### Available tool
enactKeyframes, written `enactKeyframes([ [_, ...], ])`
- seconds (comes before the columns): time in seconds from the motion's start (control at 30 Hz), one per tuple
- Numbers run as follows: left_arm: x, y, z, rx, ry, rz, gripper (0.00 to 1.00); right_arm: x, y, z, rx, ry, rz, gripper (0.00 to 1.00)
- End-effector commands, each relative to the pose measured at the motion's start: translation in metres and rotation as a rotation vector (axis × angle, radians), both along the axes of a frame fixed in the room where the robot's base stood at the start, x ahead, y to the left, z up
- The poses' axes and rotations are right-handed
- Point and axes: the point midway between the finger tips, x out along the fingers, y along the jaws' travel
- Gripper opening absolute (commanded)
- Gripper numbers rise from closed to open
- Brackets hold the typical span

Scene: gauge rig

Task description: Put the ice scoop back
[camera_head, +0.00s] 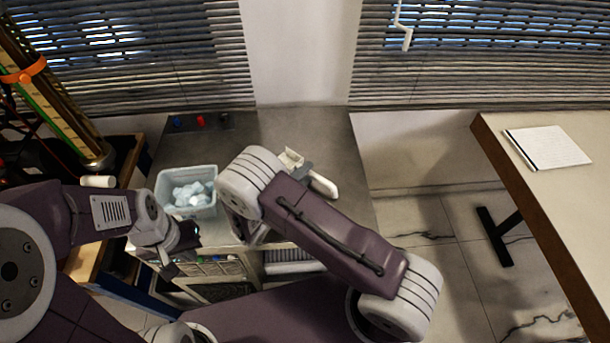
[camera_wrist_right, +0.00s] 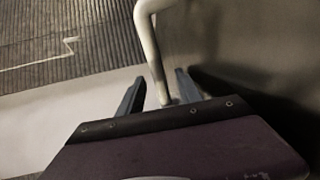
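The pale scoop (camera_head: 322,185) shows in part at the right end of the metal counter; my right arm hides some of it. In the right wrist view its off-white curved handle (camera_wrist_right: 152,50) comes down between the fingers of my right gripper (camera_wrist_right: 160,92). The fingers stand apart, one on each side, with gaps visible. The same gripper shows partly in the head view (camera_head: 305,170). A pale blue bin (camera_head: 163,202) with ice chunks (camera_head: 190,192) stands left of my right arm. My left gripper (camera_head: 180,250) is in front of the bin; its fingers are unclear.
The metal counter (camera_head: 285,125) is bare along its back, apart from small red and blue items (camera_head: 200,121). A shelf unit (camera_head: 215,270) sits below its front. A table (camera_head: 540,200) with a notepad (camera_head: 548,147) stands at right. A gauge column (camera_head: 60,110) stands at left.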

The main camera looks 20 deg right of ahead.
Motion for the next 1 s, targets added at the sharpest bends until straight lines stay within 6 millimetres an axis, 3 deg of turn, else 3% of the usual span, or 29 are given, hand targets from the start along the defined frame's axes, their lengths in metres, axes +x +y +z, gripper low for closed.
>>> enactKeyframes([
  [0.23,0.000,0.000,0.001,0.000,0.000,0.000,0.00,-0.005,0.008,0.002,0.001,0.000,0.003,0.42],
  [0.6,0.000,0.000,0.001,0.000,0.000,0.000,0.00,-0.052,0.062,0.017,0.001,0.000,0.004,0.42],
  [1.0,0.000,0.000,0.001,0.000,0.000,0.000,0.00,-0.058,0.067,0.018,0.000,0.000,0.000,0.42],
])
